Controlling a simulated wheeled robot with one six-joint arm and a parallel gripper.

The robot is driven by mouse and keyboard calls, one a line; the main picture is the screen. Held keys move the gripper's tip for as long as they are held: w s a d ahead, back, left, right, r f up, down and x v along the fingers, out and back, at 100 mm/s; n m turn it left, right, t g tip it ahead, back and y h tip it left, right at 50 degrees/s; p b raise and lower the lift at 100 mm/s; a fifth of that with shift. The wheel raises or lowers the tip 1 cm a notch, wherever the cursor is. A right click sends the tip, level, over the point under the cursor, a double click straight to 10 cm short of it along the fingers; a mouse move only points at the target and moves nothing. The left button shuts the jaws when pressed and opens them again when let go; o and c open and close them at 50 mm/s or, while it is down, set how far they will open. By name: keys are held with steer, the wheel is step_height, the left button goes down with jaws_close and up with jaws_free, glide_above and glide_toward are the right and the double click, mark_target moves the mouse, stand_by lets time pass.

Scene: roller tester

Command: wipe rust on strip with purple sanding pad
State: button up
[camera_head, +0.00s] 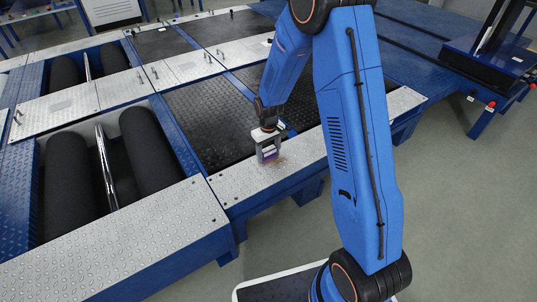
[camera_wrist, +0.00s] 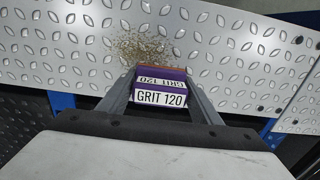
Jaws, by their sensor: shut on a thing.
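My gripper (camera_wrist: 160,100) is shut on a purple sanding pad (camera_wrist: 160,97). The pad carries a white label reading "GRIT 120" and has an orange-brown far edge. In the head view, my gripper (camera_head: 268,152) is low over the metal tread-plate strip (camera_head: 238,183), with the pad just visible between its fingers. In the wrist view, a patch of brown rust specks (camera_wrist: 140,47) lies on the strip (camera_wrist: 60,50), just beyond the pad and slightly left of it. I cannot tell whether the pad touches the strip.
Black rollers (camera_head: 150,150) sit in a blue frame at the left. A blue stand (camera_head: 490,60) is at the upper right. Grey floor (camera_head: 450,200) is open at the right.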

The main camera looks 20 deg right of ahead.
mark_target(273, 165)
steer(key=shift+f, duration=0.25)
stand_by(0.3)
steer(key=shift+s+d+r, duration=0.1)
steer(key=shift+s+d, duration=0.15)
steer(key=shift+s, duration=0.55)
steer(key=shift+s+d, duration=0.25)
steer(key=shift+s, duration=0.45)
steer(key=shift+w+a+f, duration=0.1)
steer(key=shift+w+a, duration=0.15)
steer(key=shift+w, duration=0.55)
steer(key=shift+w+a+f, duration=0.1)
steer(key=shift+w+a, duration=0.15)
steer(key=shift+w, duration=0.5)
steer(key=shift+s+d, duration=0.25)
steer(key=shift+s, duration=0.6)
steer(key=shift+s+d, duration=0.25)
steer(key=shift+s, duration=0.55)
steer(key=shift+w+a+r, duration=0.15)
steer(key=shift+w+a, duration=0.1)
steer(key=shift+w, duration=0.6)
steer(key=shift+w+a, duration=0.25)
steer(key=shift+w, duration=0.5)
